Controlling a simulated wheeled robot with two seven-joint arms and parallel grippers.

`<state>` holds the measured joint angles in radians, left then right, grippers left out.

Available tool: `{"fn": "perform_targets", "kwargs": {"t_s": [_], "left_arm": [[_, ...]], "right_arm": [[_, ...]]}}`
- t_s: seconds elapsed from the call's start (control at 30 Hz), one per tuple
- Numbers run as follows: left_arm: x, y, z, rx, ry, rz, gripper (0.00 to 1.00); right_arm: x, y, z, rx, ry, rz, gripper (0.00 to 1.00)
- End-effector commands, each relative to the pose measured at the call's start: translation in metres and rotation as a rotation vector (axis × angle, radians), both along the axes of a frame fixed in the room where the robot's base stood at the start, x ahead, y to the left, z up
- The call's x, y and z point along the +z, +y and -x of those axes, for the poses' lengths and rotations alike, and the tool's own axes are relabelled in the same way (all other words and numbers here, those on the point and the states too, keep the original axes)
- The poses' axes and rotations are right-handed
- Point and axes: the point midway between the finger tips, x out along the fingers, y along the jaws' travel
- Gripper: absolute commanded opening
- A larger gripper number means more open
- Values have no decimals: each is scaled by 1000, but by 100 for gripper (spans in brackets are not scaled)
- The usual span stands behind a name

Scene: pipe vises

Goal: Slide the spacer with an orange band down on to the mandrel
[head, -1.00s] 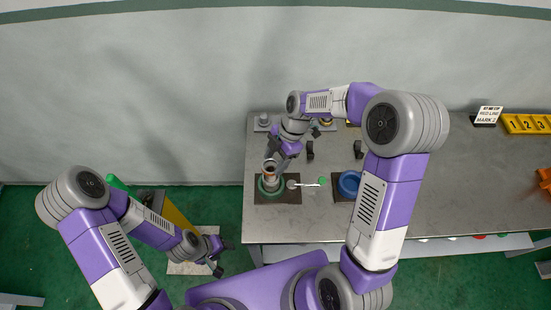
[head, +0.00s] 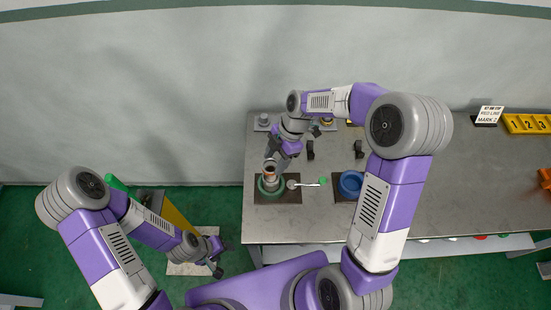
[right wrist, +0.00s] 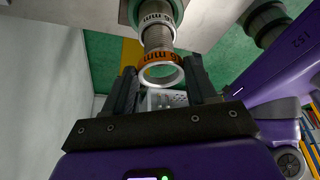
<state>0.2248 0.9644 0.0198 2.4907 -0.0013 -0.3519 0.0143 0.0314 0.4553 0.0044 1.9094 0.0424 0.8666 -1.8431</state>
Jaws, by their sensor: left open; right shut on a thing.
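The spacer with an orange band (right wrist: 160,59) is between the fingertips of my right gripper (right wrist: 162,84), which is shut on it. It also shows in the head view (head: 269,165) as a small ring at the top of the mandrel. The grey ridged mandrel (right wrist: 158,37) stands in a green ring-shaped vise (head: 262,190) and lines up with the spacer. I cannot tell how far the mandrel enters it. A white-banded ring (right wrist: 155,24) sits lower around the mandrel. My right gripper (head: 274,161) partly hides these. My left gripper (head: 220,258) is open, low and left of the table.
A blue ring-shaped vise (head: 349,183) stands right of the green one, with a light handle (head: 308,185) between them. Dark brackets (head: 310,150) stand behind. A Red Line sign (head: 488,116) and yellow number blocks (head: 527,124) are at the back right. The table's right middle (head: 460,190) is clear.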

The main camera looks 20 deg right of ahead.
Motion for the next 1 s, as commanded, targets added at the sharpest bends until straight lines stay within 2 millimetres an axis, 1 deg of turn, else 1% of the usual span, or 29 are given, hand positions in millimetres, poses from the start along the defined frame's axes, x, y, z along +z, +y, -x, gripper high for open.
{"fn": "perform_targets", "kwargs": {"t_s": [0.33,1.0], "left_arm": [[-1,0,0,0,0,0,55],[-16,0,0,0,0,0,55]], "right_arm": [[-1,0,0,1,0,0,27],[-19,0,0,1,1,0,27]]}}
